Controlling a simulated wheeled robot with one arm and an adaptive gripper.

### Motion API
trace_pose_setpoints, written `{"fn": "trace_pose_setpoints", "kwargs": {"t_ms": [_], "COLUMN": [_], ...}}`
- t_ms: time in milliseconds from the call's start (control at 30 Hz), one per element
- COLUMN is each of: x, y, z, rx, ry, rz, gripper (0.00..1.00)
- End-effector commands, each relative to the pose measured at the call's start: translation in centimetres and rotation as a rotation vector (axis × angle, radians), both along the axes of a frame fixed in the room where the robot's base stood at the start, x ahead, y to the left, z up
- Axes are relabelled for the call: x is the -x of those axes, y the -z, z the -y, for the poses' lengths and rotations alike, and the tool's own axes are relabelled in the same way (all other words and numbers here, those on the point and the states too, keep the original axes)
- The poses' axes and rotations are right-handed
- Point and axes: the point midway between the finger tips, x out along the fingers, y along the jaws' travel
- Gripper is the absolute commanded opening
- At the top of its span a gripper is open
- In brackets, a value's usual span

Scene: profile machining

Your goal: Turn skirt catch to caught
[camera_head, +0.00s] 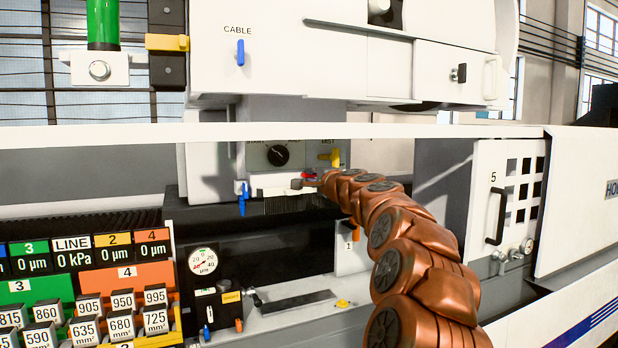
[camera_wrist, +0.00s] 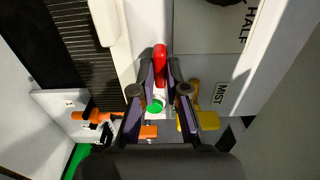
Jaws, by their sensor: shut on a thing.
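A small red lever (camera_wrist: 160,62), which I take to be the skirt catch, runs between the fingertips of my gripper (camera_wrist: 160,80) in the wrist view. The fingers are closed in on its two sides. In the head view the red lever (camera_head: 309,175) shows as a small spot at the end of my copper-coloured arm, beside a white block with a dark fringe (camera_head: 287,194). My gripper (camera_head: 318,181) is mostly hidden there by the arm. A green dot (camera_wrist: 155,106) shows between the fingers. I cannot read any position mark for the catch.
A yellow handle (camera_wrist: 205,121) by the MIST label is close right of the fingers. An orange part (camera_wrist: 97,117) is to the left. A black knob (camera_head: 278,155) sits above the lever, and blue levers (camera_head: 242,198) to its left. A white rail (camera_head: 300,132) crosses above my arm.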

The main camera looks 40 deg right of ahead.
Motion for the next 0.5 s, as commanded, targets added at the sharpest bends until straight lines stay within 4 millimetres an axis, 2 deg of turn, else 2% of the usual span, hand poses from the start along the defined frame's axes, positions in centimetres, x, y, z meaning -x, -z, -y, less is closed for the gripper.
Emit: {"fn": "trace_pose_setpoints", "kwargs": {"t_ms": [233, 500], "x": [-0.01, -0.04], "y": [0.17, 0.29], "z": [0.01, -0.02], "rx": [0.019, 0.138], "ry": [0.0, -0.001], "rz": [-0.007, -0.048], "gripper": [0.0, 0.0]}}
